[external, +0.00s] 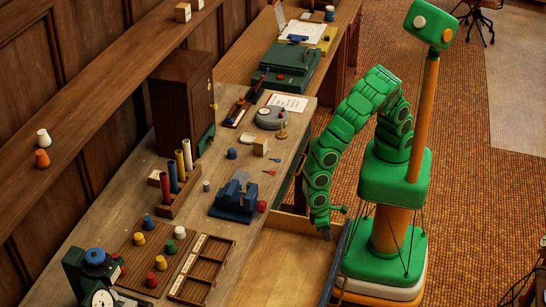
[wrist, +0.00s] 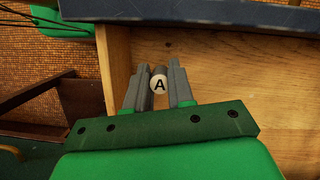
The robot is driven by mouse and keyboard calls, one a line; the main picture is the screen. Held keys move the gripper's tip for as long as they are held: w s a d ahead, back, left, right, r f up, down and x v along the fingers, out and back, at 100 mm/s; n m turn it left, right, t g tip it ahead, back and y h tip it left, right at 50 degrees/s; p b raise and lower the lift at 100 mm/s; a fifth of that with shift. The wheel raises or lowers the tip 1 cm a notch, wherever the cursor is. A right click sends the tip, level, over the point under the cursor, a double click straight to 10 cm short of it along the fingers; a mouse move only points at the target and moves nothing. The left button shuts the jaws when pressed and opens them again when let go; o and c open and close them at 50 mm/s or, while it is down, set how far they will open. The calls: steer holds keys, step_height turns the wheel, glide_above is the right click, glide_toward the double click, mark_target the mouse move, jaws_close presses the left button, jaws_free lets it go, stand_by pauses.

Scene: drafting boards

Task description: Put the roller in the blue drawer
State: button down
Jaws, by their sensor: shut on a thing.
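In the wrist view, my gripper (wrist: 157,70) is shut on what looks like the roller (wrist: 159,83), a dark cylinder with a white round end marked "A". The drawer's dark blue front (wrist: 205,11) runs along the top there, and its wooden side wall (wrist: 117,60) is just left of the fingers. The roller is over or inside the drawer near that wall; its height above the floor is unclear. My arm hides it in the external view.
The worktop left of the drawer holds a blue vise (external: 236,197), a rack of coloured tubes (external: 178,190), a slotted wooden tray (external: 202,268) and several coloured pegs. A dark cabinet (external: 183,104) stands behind. The drawer's floor is clear.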

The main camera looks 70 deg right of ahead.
mark_target(325, 250)
steer(key=shift+f, duration=3.1)
steer(key=shift+f, duration=0.1)
steer(key=c, duration=1)
jaws_free()
steer(key=v, duration=1.2)
steer(key=shift+s, duration=0.1)
